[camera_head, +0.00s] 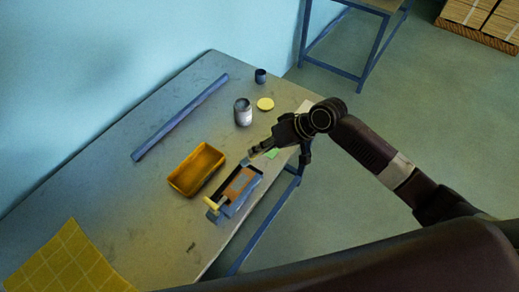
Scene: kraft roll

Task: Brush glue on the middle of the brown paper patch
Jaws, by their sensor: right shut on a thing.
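The brown paper patch (239,183) lies in a dark and blue frame (227,209) near the table's right edge. My right gripper (255,152) reaches in from the right, just beyond the frame's far end. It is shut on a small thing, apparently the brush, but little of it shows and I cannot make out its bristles. The gripper appears apart from the patch. An open grey-white can (243,113), likely the glue, stands upright farther back, with a yellow round lid (265,104) beside it. My left gripper is not in view.
A yellow bin (197,169) stands left of the frame. A long blue bar (180,117) lies at the back left, and a blue cup (260,76) at the far corner. A yellow gridded mat (65,262) lies front left. Bare tabletop (110,195) lies between.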

